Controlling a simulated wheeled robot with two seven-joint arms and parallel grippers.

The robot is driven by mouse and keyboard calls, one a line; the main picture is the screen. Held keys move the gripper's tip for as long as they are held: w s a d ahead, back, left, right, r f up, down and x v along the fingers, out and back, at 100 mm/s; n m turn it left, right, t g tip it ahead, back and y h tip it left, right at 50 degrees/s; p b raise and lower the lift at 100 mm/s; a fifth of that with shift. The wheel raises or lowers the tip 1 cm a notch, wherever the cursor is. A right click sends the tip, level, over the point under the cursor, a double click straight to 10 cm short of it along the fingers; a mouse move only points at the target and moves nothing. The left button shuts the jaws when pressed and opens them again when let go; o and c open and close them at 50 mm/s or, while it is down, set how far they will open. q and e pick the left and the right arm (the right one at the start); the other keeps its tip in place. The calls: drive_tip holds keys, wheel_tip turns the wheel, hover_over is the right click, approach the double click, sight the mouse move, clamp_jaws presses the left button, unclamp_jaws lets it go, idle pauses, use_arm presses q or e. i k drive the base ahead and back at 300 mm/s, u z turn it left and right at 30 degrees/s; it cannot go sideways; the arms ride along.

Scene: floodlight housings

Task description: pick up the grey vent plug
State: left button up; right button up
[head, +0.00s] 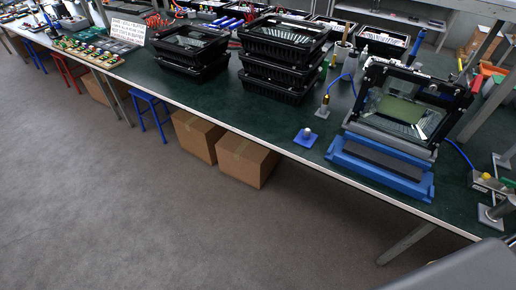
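A small grey rounded piece (307,131), which looks like the vent plug, sits on a blue square stand (304,140) near the front edge of the green bench. It is small in the head view, so its exact shape is hard to tell. A black floodlight housing with a glass front (408,105) stands tilted in a blue and grey fixture (378,172) to its right. Neither of my grippers shows in the head view.
Stacked black housings (283,75) and another stack (190,50) stand further left on the green bench (225,98). A brass-tipped tool (324,105) with a blue hose stands just behind the blue stand. Cardboard boxes (245,163) lie under the bench; the grey floor in front is clear.

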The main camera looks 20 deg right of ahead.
sight(307, 131)
drive_tip(key=u, duration=0.45)
drive_tip(key=k, duration=0.6)
drive_tip(key=u, duration=0.45)
drive_tip(key=i, duration=1.25)
drive_tip(key=z, duration=0.85)
drive_tip(key=i, duration=0.95)
drive_tip(key=z, duration=1.5)
drive_tip(key=i, duration=0.35)
drive_tip(key=z, duration=0.25)
